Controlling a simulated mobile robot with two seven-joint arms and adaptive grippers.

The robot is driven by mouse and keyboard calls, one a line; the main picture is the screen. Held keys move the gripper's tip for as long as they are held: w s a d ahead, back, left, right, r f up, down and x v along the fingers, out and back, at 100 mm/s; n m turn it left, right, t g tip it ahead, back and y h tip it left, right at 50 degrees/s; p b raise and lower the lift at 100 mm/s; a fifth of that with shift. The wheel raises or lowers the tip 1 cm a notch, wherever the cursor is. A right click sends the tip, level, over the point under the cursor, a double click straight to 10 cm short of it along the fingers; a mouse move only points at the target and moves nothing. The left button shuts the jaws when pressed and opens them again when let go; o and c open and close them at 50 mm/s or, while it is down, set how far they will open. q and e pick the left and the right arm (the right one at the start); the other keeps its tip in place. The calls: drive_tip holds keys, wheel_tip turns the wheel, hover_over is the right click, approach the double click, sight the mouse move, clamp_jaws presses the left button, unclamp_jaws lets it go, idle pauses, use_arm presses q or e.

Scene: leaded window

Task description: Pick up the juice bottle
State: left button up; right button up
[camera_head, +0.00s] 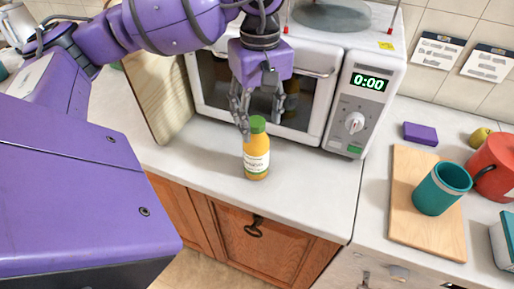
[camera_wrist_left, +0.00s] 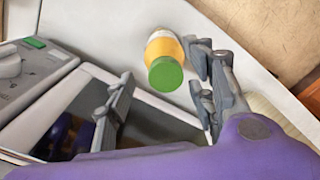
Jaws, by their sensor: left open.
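The juice bottle (camera_head: 257,158) has a yellow-orange body, a white label and a green cap. It stands upright on the white counter in front of the microwave. My left gripper (camera_head: 256,122) comes down from above, open, with its fingers close to the cap. In the left wrist view the bottle (camera_wrist_left: 166,60) shows cap-first, beyond the spread fingers of the gripper (camera_wrist_left: 160,88) and with nothing held between them. I cannot tell whether a finger touches the bottle. My right gripper is not in view.
A white microwave (camera_head: 351,101) stands close behind the bottle. A wooden board (camera_head: 158,95) leans at its left. To the right are a cutting board (camera_head: 405,225) with a teal mug (camera_head: 441,190), a red pot (camera_head: 497,165) and a purple sponge (camera_head: 420,134). The counter's front edge is near the bottle.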

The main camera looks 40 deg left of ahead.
sight(256, 149)
use_arm(q)
drive_tip(key=shift+f, duration=1.65)
clamp_jaws()
